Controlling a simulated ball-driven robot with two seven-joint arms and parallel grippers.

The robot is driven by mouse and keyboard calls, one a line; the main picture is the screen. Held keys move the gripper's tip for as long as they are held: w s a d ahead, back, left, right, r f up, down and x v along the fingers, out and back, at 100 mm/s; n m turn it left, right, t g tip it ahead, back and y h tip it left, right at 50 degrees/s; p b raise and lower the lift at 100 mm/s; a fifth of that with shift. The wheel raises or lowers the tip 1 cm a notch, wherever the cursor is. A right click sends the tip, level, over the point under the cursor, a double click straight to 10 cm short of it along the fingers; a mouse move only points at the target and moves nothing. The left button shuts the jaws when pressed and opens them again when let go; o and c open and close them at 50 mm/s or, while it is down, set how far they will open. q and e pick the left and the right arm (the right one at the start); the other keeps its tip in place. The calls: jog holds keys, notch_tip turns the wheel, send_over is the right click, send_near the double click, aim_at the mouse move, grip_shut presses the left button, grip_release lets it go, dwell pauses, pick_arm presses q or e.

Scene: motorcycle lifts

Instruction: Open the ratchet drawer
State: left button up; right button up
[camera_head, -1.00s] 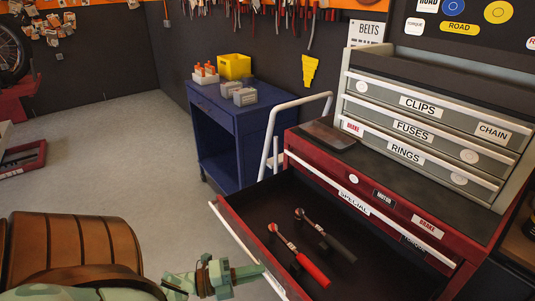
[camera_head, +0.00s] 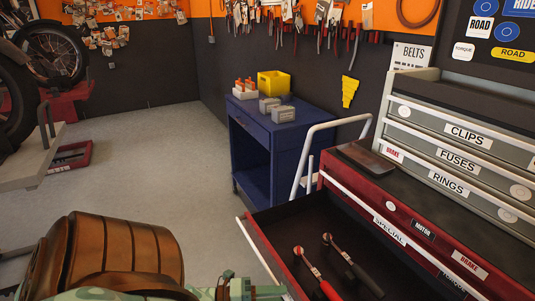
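The ratchet drawer (camera_head: 264,246) of the red tool cabinet (camera_head: 460,225) stands pulled out at the lower middle, with a pale handle strip along its front edge. A red-handled ratchet (camera_head: 314,273) and a dark-handled ratchet (camera_head: 352,267) lie on its black floor; the near part is cut off by the frame. My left gripper (camera_head: 262,291) is at the bottom edge, close to the drawer front and mostly cut off. Whether it touches the handle, or is open or shut, I cannot tell. My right gripper is not in view.
A grey chest (camera_head: 460,150) with labelled drawers sits on the cabinet. A motorcycle lift (camera_head: 30,165) is at left.

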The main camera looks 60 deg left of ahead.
pick_arm(q)
jog(key=v, duration=1.6)
jog(key=shift+s, duration=0.2)
